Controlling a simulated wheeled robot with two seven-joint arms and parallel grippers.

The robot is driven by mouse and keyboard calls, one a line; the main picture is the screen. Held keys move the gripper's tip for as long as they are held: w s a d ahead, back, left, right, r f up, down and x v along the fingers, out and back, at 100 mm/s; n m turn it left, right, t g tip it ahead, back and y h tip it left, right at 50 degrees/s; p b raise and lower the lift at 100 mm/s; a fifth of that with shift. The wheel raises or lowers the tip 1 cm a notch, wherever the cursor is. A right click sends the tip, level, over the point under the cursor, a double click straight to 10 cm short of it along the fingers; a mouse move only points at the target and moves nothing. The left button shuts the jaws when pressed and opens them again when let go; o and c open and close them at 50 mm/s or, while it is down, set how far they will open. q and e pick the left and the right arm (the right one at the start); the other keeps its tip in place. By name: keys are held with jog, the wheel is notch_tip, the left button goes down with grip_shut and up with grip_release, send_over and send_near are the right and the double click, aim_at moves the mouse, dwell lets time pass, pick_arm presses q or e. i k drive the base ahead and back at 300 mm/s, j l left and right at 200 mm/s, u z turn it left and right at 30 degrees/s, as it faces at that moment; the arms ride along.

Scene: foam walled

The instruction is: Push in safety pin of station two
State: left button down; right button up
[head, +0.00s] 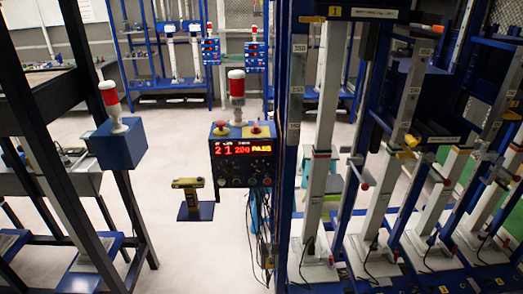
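A blue test rack (295,150) with several upright metal columns fills the right side of the head view. A label plate (365,13) with a "1" beside it is at its top left. Small pins with red ends stick out at mid height: one (364,185) by the second column (392,150), another (447,182) by the third column (445,185). I cannot tell which one belongs to station two, or how far each is in. Neither of my grippers is in view.
A blue control box (242,165) with a red display and a red-and-white lamp (236,84) stands left of the rack. A small yellow device (187,184) is beside it. Dark frames (40,130) and a blue box (118,145) are at left. Clear floor (175,240) lies between.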

aim_at(446, 182)
jog(key=z, duration=1.4)
